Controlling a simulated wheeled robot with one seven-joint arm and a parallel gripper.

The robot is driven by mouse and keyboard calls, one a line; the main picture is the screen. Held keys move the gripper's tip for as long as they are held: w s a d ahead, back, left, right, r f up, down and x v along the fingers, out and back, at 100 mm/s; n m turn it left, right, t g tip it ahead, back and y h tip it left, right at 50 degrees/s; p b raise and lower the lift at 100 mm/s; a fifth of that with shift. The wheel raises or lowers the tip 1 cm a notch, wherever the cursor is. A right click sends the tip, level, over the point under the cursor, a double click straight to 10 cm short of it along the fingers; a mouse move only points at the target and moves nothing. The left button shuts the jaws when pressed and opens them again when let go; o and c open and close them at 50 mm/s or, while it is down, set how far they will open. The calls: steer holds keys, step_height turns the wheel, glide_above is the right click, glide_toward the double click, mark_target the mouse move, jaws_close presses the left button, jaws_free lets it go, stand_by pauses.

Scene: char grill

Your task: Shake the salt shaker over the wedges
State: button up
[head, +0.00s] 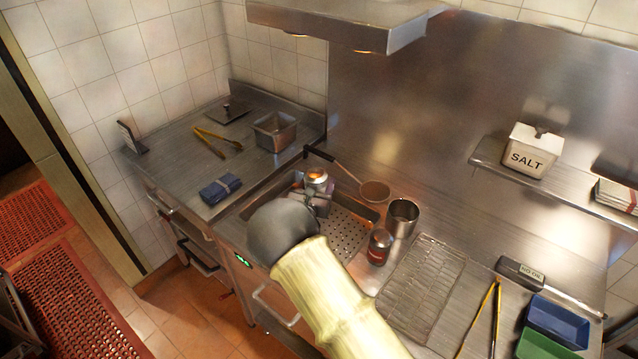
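My gripper (318,204) is mostly hidden behind my own wrist, over the metal basin with the perforated tray (347,236). A small metal shaker-like container (317,178) with an orange glint on top shows right at the gripper's far end. I cannot tell whether the fingers are closed on it or only beside it. A second dark container with a red label and metal top (380,248) stands upright at the basin's right edge. No wedges can be made out; part of the basin is hidden by my arm.
A white box marked SALT (531,150) sits on the wall shelf (570,190). A steel cup (402,217), a long-handled pan (374,192) and a wire rack (423,283) lie right of the basin. Tongs (216,139), a blue cloth (220,188) and a steel pan (275,131) are on the left counter.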

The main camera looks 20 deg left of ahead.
steer(key=shift+d+f+n+p, duration=0.1)
steer(key=shift+d+n+p, duration=0.4)
steer(key=shift+n+p, duration=0.7)
steer(key=d+f+n, duration=0.1)
steer(key=f+n, duration=0.2)
steer(key=n, duration=0.8)
steer(key=d+f+n+p, duration=0.1)
steer(key=d+f+n, duration=0.1)
steer(key=n, duration=0.8)
steer(key=shift+d+f+n+h, duration=0.3)
steer(key=shift+f+n+h, duration=0.1)
steer(key=shift+f, duration=0.15)
